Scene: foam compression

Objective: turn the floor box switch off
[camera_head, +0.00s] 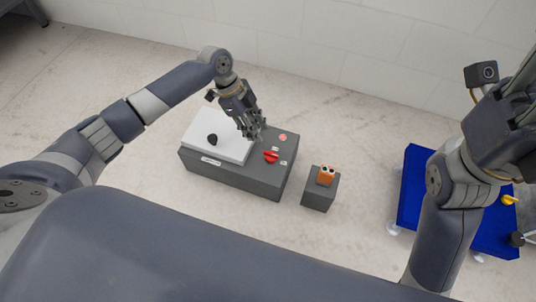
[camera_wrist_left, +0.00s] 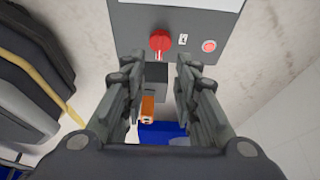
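The floor box (camera_head: 230,176) is a dark grey box on the floor with a white panel on its top left. A red rotary switch (camera_head: 271,157) sits on its grey top, right of the panel; it also shows in the left wrist view (camera_wrist_left: 160,43). My left gripper (camera_head: 253,132) hangs above the box, pointing down, just up and left of the switch in the head view. In the left wrist view its fingers (camera_wrist_left: 158,75) are apart with nothing held, the switch showing beyond the gap. My right gripper (camera_head: 522,110) is at the right edge, partly cut off; its opening is unclear.
A black knob (camera_head: 212,139) is on the white panel, and a round red button (camera_head: 283,137) is near the switch. A small grey block (camera_head: 318,195) bears an orange piece (camera_head: 326,176). A blue cart (camera_head: 411,190) stands right. A wall runs behind.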

